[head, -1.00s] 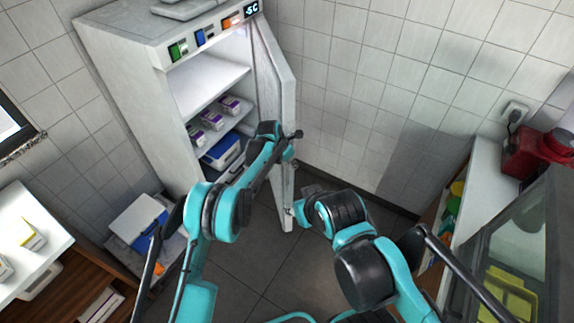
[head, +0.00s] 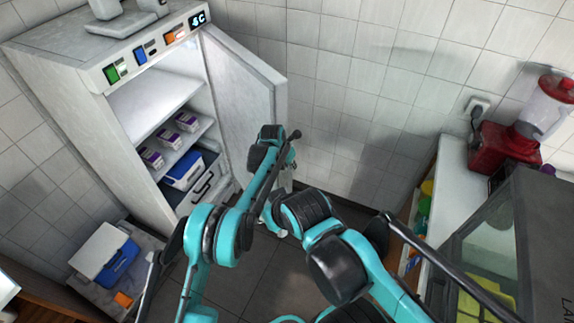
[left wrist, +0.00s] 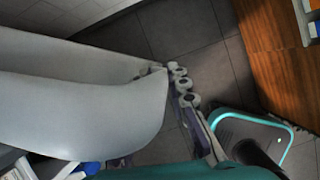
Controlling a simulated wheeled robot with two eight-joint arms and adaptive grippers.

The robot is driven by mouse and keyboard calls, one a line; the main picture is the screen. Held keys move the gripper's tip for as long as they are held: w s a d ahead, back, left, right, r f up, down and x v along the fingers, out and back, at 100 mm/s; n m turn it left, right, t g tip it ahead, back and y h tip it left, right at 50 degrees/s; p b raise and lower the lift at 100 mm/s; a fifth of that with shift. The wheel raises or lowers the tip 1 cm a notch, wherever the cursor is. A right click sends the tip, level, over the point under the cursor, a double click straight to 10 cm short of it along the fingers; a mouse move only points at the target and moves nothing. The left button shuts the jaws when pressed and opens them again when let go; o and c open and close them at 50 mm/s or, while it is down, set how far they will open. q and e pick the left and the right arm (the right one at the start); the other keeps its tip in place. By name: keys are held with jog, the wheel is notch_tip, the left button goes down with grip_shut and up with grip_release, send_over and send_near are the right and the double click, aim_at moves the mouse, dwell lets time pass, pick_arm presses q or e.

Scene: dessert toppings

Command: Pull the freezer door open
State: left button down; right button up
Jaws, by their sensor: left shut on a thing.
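The white freezer (head: 62,105) stands at the left of the head view. Its door (head: 243,100) is hinged at the right and swung wide open, so the lit shelves show. In the left wrist view the door (left wrist: 75,100) is a large pale panel at the left. My left gripper (left wrist: 178,84) is at the door's free edge and shut on it. The exact grip point and any handle are hard to make out. In the head view my left arm reaches toward the door and mostly hides the gripper. My right arm comes in from the lower right; its jaws are not visible.
Purple-and-white boxes (head: 187,122) and a blue-and-white cooler (head: 183,170) sit inside the freezer. Another cooler (head: 103,252) stands at its lower left. A red blender (head: 505,148) is on the right counter. The tiled wall (head: 350,100) is behind the door.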

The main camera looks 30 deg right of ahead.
pick_arm(q)
jog(key=c, duration=1.4)
grip_release()
jog(key=shift+w, duration=0.1)
jog(key=shift+c, duration=0.2)
jog(key=v, duration=1.2)
jog(key=shift+a, duration=0.15)
